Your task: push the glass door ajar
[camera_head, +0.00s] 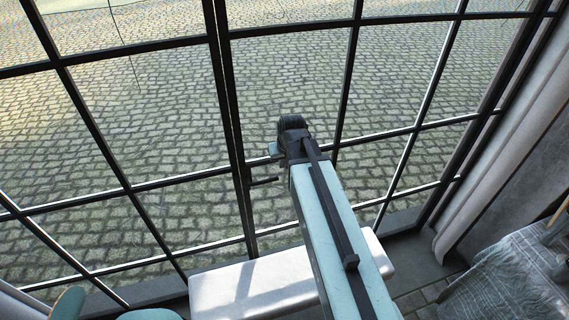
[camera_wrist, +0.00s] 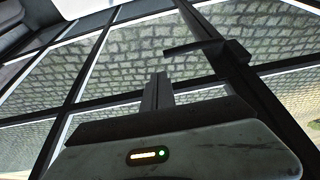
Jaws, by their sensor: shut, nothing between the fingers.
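The glass door (camera_head: 285,85) is a tall grid of dark metal bars and clear panes, with cobblestones visible through it. A thin gap line runs down its dark central upright; I see no clear opening there. A dark lever handle (camera_head: 263,181) sticks out from this upright, and it also shows in the wrist view (camera_wrist: 193,47). My gripper (camera_head: 289,138) is shut and empty, in front of the panes just right of the upright and above the handle in the head view. Its closed fingers (camera_wrist: 157,82) point at the door in the wrist view. I cannot tell whether they touch it.
A white bench (camera_head: 235,286) stands low under my arm, before the door. A pale curtain (camera_head: 505,140) hangs at the right. A cloth-covered table (camera_head: 510,285) is at the lower right, and a teal chair (camera_head: 68,303) at the lower left.

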